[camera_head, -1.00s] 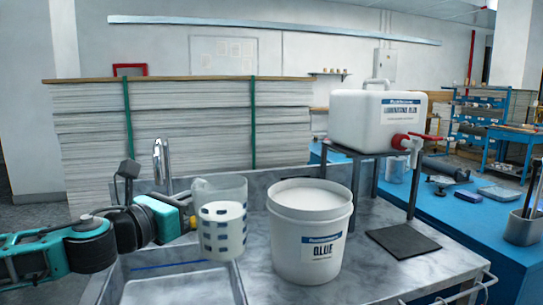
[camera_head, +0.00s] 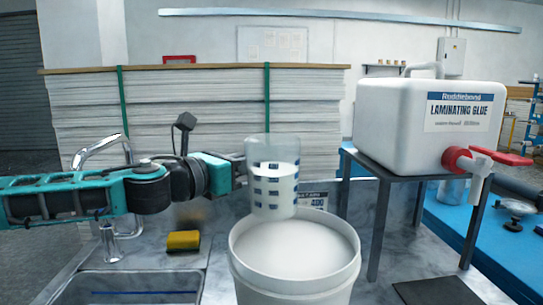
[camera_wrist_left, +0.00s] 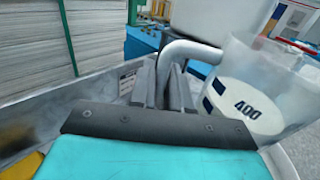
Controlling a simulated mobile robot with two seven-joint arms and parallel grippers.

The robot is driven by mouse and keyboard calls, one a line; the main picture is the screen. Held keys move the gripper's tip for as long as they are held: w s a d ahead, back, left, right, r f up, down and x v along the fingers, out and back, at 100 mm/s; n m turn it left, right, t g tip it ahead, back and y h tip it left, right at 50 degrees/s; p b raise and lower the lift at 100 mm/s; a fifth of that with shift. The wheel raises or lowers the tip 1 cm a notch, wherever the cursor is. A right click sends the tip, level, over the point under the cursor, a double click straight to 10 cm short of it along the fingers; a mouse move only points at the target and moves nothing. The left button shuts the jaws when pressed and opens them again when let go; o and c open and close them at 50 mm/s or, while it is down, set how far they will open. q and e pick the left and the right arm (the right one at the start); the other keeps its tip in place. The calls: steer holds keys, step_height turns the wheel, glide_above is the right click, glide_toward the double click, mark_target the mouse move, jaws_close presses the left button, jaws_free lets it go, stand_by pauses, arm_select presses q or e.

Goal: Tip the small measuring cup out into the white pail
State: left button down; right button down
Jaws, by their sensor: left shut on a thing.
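The small measuring cup (camera_head: 272,190) is clear with blue marks and holds white contents in its lower part. It stands about upright, over or just behind the far rim of the white pail (camera_head: 297,285); the exact overlap is unclear. My left gripper (camera_head: 241,170) is shut on the cup's handle, coming from the left. In the left wrist view the fingers (camera_wrist_left: 168,88) close on the pale handle (camera_wrist_left: 188,50), and the cup (camera_wrist_left: 258,95) shows a 400 mark. The pail is open, with a white surface inside. My right gripper is not in view.
A white laminating glue container (camera_head: 425,125) with a red tap (camera_head: 460,158) stands on a dark stand at right. A sink (camera_head: 130,290), faucet (camera_head: 100,145) and yellow sponge (camera_head: 183,241) are at left. Stacked sheets (camera_head: 190,105) stand behind. A card (camera_head: 316,197) is partly hidden behind the cup.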

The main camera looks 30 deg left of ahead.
mark_target(245, 144)
arm_select(q)
steer(key=shift+w+r, duration=0.1)
steer(key=shift+w, duration=0.1)
steer(key=shift+a+r+m, duration=0.25)
steer(key=shift+r+m, duration=0.35)
steer(key=shift+w+a+r+m+t, duration=0.1)
steer(key=shift+a+r+m+t, duration=0.05)
steer(key=shift+r+m, duration=0.35)
steer(key=shift+w+a+r+m+t, duration=0.15)
steer(key=shift+r+m, duration=0.2)
steer(key=shift+m, duration=0.25)
steer(key=shift+s+d+r+m+t+h, duration=0.1)
steer(key=shift+d+r+m+t+h, duration=0.15)
steer(key=shift+m, duration=0.8)
steer(key=shift+s+d+r+m+h, duration=0.15)
steer(key=shift+r+m, duration=0.25)
steer(key=shift+m, duration=0.6)
steer(key=shift+d+r+m+t+h, duration=0.1)
steer(key=shift+r+m+t+h, duration=0.15)
steer(key=shift+m, duration=0.8)
steer(key=shift+s+d+f+m+b, duration=0.2)
steer(key=shift+d+m+b, duration=0.1)
steer(key=shift+m, duration=0.25)
steer(key=shift+s+d+f+m+b, duration=0.1)
steer(key=shift+d+f+m+b, duration=0.15)
steer(key=shift+m, duration=0.3)
